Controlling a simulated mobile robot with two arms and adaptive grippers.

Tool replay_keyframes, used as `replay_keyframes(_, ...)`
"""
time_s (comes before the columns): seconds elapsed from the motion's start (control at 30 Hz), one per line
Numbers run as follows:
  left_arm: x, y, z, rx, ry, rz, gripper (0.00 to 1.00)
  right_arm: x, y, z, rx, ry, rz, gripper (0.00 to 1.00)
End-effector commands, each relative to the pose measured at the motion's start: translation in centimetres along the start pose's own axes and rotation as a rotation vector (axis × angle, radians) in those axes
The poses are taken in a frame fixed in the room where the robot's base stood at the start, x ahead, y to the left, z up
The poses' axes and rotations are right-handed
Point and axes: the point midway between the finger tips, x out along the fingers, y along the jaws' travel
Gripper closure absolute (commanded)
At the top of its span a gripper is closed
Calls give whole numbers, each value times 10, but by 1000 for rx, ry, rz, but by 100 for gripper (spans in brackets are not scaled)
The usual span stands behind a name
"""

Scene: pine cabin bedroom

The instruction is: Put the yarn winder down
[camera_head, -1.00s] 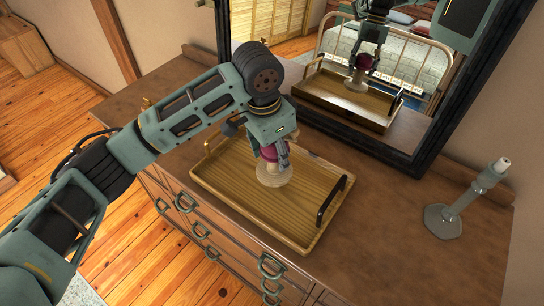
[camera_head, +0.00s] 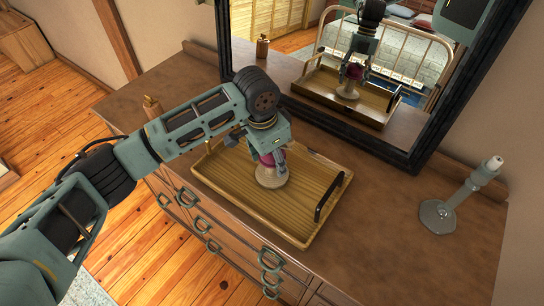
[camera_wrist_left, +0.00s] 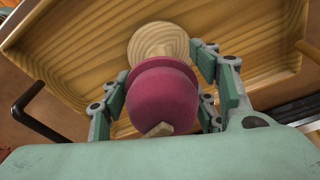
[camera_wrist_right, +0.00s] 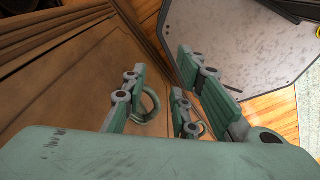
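The yarn winder (camera_head: 271,179) has a dark pink rounded top and a pale wooden disc base. It stands about upright at the middle of the wooden tray (camera_head: 306,232), and its base appears to rest on the tray floor. My left gripper (camera_head: 269,159) comes down over it. In the left wrist view the fingers press against both sides of the pink top (camera_wrist_left: 162,98), with the base (camera_wrist_left: 158,42) beyond. The underside of the base is hidden. My right gripper (camera_wrist_right: 160,78) is open and empty, beside the drawer front, outside the head view.
A mirror (camera_head: 425,140) stands behind and reflects tray and gripper. A grey candle holder (camera_head: 440,214) stands at the right. The dresser top between tray and holder is clear.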

Motion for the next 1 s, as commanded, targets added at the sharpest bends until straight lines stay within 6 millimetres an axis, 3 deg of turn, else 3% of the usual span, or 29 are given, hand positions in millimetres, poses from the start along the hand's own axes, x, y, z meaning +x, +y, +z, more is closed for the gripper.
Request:
replay_keyframes(0.1, 0, 0, 0, 0, 0, 0, 32, 0, 3, 0, -1, -1, 4, 74)
replay_keyframes(0.53, -9, 0, -1, 1, 3, -1, 32, 3, 6, 1, -1, -2, 7, 74)
replay_keyframes(1.0, -100, 0, -1, 1, 3, -2, 32, 23, 6, 3, 0, -2, 7, 74)
